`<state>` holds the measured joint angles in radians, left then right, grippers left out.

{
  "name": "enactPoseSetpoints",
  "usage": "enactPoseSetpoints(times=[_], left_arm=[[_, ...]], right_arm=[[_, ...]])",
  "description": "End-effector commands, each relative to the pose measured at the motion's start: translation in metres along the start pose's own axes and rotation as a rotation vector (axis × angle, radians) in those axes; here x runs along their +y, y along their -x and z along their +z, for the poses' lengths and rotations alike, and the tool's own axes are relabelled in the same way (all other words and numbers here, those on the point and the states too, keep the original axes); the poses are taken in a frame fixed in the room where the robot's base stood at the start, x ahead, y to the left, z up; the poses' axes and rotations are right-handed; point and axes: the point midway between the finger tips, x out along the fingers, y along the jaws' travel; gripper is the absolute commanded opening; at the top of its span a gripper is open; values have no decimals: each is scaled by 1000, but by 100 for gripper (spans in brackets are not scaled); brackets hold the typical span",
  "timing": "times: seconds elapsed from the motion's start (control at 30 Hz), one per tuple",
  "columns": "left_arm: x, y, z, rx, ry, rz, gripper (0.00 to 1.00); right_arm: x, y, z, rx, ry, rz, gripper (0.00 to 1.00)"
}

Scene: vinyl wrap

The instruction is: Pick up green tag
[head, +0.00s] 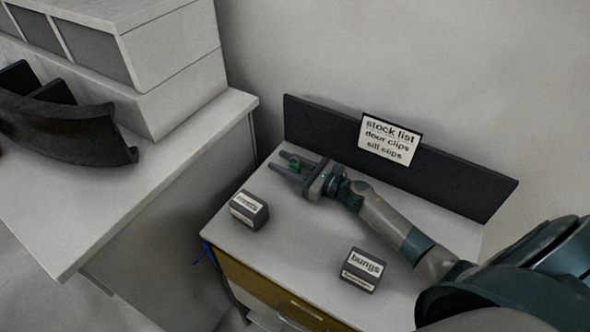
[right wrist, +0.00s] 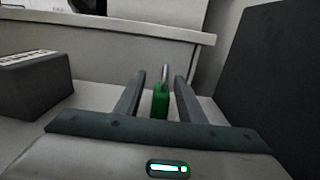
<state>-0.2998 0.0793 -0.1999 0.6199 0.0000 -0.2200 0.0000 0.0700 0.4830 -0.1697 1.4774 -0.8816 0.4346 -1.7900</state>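The green tag (head: 295,163) is small and lies at the far left part of the small cabinet top, near the dark back panel. It also shows in the right wrist view as a green block (right wrist: 160,102) with a grey metallic piece at its far end. My right gripper (head: 278,161) reaches in from the right, low over the top. Its two fingers (right wrist: 161,77) stand apart on either side of the tag, with gaps visible on both sides. The fingers partly frame the tag in the head view. My left gripper is not in view.
A box with a white label (head: 249,210) and a "bungs" box (head: 362,270) stand on the cabinet top (head: 300,240). A dark panel (head: 460,190) with a stock list sign (head: 390,139) borders the back. A higher bench (head: 180,165) at left holds a black curved part (head: 65,130).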

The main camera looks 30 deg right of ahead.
Motion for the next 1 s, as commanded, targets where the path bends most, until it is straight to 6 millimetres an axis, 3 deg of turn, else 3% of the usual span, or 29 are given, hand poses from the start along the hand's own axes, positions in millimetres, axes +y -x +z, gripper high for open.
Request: enactPoseSetpoints(times=[0.23, 0.4, 0.77, 1.0], left_arm=[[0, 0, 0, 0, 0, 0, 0], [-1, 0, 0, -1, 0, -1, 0], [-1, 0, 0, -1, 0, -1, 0], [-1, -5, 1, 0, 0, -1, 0]], right_arm=[[0, 0, 0, 0, 0, 0, 36], [0, 0, 0, 0, 0, 0, 0], [0, 0, 1, 0, 1, 0, 0], [-1, 0, 12, -1, 4, 1, 0]])
